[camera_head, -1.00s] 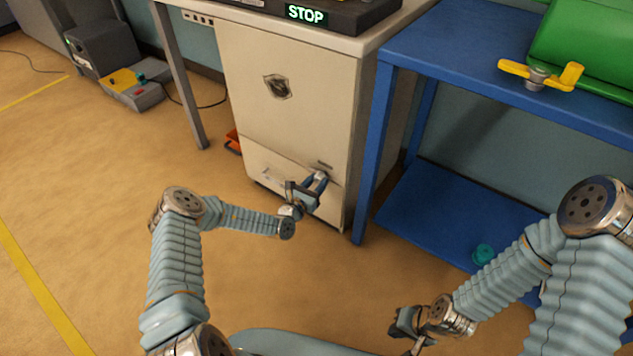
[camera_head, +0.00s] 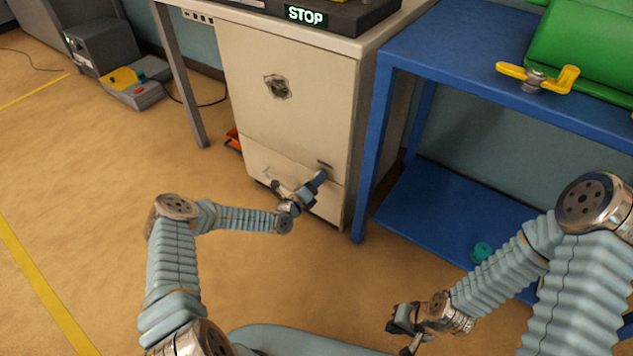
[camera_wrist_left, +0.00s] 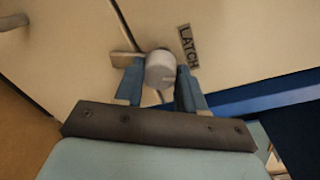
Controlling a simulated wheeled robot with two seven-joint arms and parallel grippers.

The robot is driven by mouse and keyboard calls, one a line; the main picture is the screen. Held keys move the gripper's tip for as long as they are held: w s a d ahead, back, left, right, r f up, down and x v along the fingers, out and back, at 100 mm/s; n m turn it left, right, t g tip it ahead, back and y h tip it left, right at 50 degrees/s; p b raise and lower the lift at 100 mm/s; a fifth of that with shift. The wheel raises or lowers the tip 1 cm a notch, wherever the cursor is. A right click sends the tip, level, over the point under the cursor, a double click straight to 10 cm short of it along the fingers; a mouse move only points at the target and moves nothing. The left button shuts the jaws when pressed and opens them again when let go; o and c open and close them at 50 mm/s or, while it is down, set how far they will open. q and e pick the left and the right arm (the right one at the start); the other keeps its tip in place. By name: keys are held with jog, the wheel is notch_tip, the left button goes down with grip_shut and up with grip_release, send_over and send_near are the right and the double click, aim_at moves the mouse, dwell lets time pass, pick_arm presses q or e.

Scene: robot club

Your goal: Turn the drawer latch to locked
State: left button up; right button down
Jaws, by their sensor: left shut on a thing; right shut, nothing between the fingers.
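The drawer latch is a round grey knob (camera_wrist_left: 160,70) with a short flat bar (camera_wrist_left: 124,59) reaching left in the left wrist view. A LATCH label (camera_wrist_left: 188,47) is beside it; it shows small in the head view (camera_head: 325,164). The latch is on the front of the cream cabinet (camera_head: 300,120), near the right end of the drawer (camera_head: 258,160). My left gripper (camera_wrist_left: 160,88) has its blue fingers on either side of the knob, shut on it. In the head view the left gripper (camera_head: 320,178) hides the knob. My right gripper (camera_head: 397,330) is shut and empty, low in the head view.
A blue shelf unit (camera_head: 460,65) stands right of the cabinet, its leg close to my left gripper. A yellow-handled valve (camera_head: 535,77) and a green cylinder (camera_head: 590,50) are on top. A teal item (camera_head: 481,252) is on its lower shelf. The floor at left is open.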

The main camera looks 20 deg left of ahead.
pick_arm(q)
jog(key=shift+a+n+b, duration=0.1)
jog(key=shift+n+b, duration=0.25)
jog(key=shift+n, duration=1.75)
jog(key=o, duration=1.1)
jog(key=shift+c, duration=0.2)
jog(key=p+v, duration=0.1)
jog(key=v, duration=1.3)
jog(key=shift+a, duration=0.15)
jog(key=shift+w, duration=0.15)
